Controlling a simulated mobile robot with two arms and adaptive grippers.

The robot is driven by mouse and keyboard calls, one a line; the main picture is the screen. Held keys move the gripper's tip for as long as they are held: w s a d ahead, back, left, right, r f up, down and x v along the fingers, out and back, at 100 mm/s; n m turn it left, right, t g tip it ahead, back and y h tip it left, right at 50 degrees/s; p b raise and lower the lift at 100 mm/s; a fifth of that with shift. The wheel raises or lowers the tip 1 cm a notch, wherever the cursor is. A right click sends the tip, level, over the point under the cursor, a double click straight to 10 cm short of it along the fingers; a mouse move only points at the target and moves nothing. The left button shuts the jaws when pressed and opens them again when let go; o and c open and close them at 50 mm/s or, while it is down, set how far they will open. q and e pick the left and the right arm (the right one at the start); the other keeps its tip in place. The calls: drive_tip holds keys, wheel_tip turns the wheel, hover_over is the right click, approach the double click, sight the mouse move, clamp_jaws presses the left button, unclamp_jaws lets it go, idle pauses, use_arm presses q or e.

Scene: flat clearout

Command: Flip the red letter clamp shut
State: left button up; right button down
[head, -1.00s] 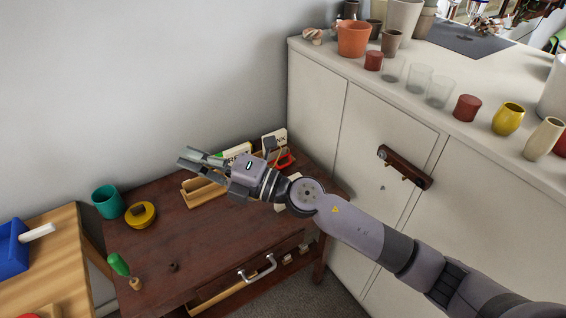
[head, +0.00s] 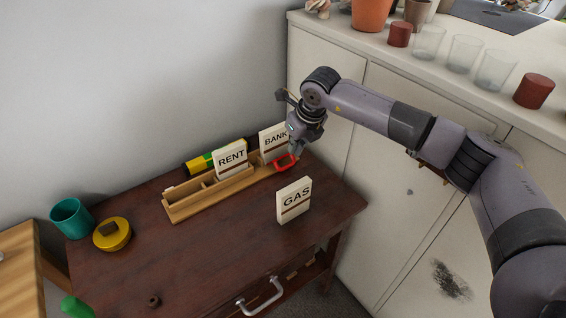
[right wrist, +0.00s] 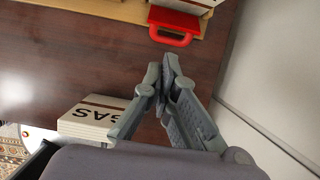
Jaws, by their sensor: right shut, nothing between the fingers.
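The red letter clamp (head: 286,163) is at the right end of the wooden letter rack (head: 212,200), by the BANK letters (head: 273,141). Its loop-shaped handle sticks out over the rack's front edge. The clamp also shows at the top of the right wrist view (right wrist: 174,22), with a flat red plate and the loop towards me. I cannot tell how far it is tilted. My right gripper (head: 296,155) points down just by the clamp. In the right wrist view its fingertips (right wrist: 159,76) are together, empty, and apart from the handle. My left gripper is out of view.
The GAS letters (head: 294,200) stand on the dark desk in front of the rack. The RENT letters (head: 231,158) are in the rack. A teal cup (head: 71,218) and yellow round object (head: 112,234) sit at left. The white cabinet (head: 400,188) borders the right side.

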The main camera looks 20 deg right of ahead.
sight(283, 168)
drive_tip(key=x, duration=0.8)
drive_tip(key=shift+f, duration=0.35)
drive_tip(key=shift+w+a+f, duration=0.1)
drive_tip(key=shift+w+f, duration=0.05)
drive_tip(key=shift+f, duration=0.2)
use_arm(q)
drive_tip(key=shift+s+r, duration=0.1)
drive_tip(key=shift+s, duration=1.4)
use_arm(e)
drive_tip(key=shift+w+f, duration=0.1)
drive_tip(key=shift+f, duration=0.15)
drive_tip(key=shift+r, duration=0.1)
drive_tip(key=shift+r, duration=0.1)
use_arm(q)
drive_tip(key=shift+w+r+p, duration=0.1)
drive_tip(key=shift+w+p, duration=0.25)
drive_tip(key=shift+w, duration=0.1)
use_arm(e)
drive_tip(key=shift+w+a+g, duration=0.1)
drive_tip(key=shift+w+g, duration=0.15)
drive_tip(key=shift+g, duration=0.25)
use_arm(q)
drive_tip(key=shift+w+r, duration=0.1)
use_arm(e)
drive_tip(key=shift+r, duration=0.15)
